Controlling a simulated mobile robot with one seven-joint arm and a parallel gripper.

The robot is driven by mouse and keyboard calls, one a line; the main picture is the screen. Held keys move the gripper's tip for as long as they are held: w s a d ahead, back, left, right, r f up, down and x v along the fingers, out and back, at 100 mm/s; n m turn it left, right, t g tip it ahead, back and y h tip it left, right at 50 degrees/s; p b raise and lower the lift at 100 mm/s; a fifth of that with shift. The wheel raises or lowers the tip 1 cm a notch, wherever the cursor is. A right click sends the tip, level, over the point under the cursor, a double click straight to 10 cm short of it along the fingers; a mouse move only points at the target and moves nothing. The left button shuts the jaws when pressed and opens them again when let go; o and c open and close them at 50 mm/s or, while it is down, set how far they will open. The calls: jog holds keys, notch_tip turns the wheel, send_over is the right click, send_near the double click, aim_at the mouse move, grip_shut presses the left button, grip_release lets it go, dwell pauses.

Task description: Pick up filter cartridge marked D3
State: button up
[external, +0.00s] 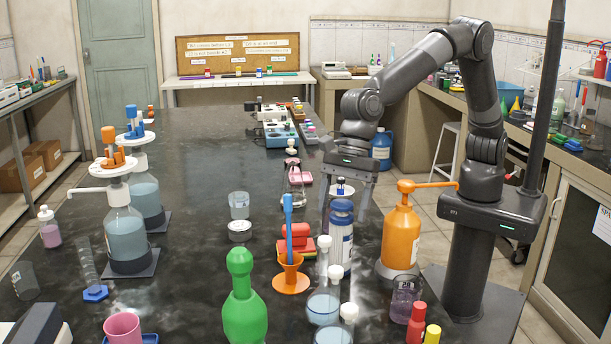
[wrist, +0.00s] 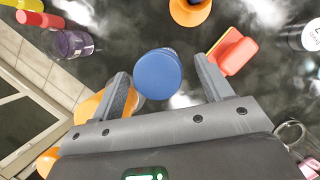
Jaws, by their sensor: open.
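A cylinder with a blue cap and a pale, blue-banded body (external: 340,238) stands upright on the dark bench, left of the orange pump bottle. It looks like a filter cartridge, but I cannot read a D3 mark on it. In the wrist view its round blue cap (wrist: 158,76) shows from above, between my finger tips; its body is mostly hidden under the cap. My gripper (external: 345,207) points down with its fingers spread, above and around the cap's position. It is open and holds nothing; I cannot tell how far below the tips the cap lies.
The orange pump bottle (external: 400,240) stands close on the right. White-stoppered flasks (external: 323,303) stand in front. The orange funnel holder (external: 291,280) and red blocks (external: 297,240) are on the left. A green bottle (external: 243,305) stands at the front. The bench's far left-centre is clear.

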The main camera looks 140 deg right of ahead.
aim_at(341, 214)
jog(key=x, duration=0.3)
jog(key=shift+w+f, duration=0.15)
jog(key=shift+c, duration=0.5)
jog(key=c, duration=1.4)
jog(key=shift+c, duration=0.2)
